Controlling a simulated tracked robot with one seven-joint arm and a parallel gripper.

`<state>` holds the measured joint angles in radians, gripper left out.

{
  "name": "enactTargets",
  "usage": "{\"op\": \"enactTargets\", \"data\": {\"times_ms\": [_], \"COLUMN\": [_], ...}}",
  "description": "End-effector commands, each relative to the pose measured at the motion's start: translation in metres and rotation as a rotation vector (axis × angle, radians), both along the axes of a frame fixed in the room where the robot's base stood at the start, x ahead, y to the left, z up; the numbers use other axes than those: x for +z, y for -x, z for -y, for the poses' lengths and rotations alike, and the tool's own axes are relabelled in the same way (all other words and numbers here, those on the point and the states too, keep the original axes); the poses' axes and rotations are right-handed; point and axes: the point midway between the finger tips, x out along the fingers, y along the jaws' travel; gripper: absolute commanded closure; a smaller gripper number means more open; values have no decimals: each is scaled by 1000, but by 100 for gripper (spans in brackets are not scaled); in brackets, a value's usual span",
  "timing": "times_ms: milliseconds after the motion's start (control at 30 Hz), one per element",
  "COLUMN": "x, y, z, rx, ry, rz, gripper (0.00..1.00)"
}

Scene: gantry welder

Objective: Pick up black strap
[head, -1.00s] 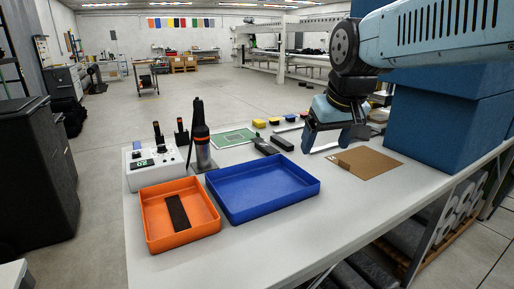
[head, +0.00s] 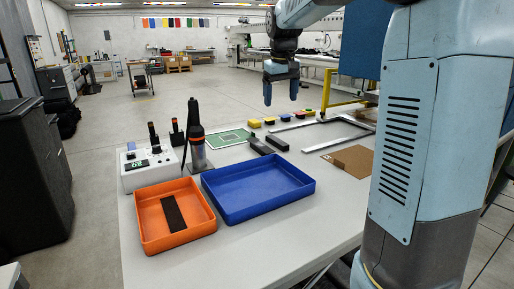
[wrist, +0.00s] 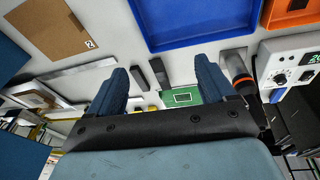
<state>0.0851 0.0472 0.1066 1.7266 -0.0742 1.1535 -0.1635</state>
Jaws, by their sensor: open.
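The black strap (head: 173,213) lies flat inside the orange tray (head: 146,240) at the front left of the table. In the wrist view a dark part of it (wrist: 298,4) shows at the top right corner, cut off by the frame edge. My gripper (head: 280,93) is open and empty, with its fingers pointing down, high over the far part of the table. It is well behind and to the right of the orange tray. In the wrist view its two blue fingers (wrist: 160,80) stand apart with nothing held between them.
An empty blue tray (head: 262,213) sits right of the orange one. A control box (head: 148,170) and a dark upright tool (head: 197,140) stand behind. Two dark blocks (head: 261,144), a green board (head: 228,138), a metal frame (head: 345,122) and brown cardboard (head: 352,160) lie farther back.

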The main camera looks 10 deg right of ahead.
Motion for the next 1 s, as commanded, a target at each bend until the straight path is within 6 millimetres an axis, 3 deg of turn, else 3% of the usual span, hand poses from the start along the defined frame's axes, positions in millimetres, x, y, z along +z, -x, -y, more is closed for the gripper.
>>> {"op": "enactTargets", "data": {"times_ms": [100, 367, 600, 800, 1000], "x": [-10, -38, -74, -110, -138], "y": [-35, -103, -161, -203, -229], "z": [1, 4, 11, 17, 23], "rx": [16, 50, 75, 91, 103], "ry": [0, -4, -16, -30, -43], "rz": [-29, -88, -139, -180, -208], "gripper": [17, 17, 17, 17, 17]}}
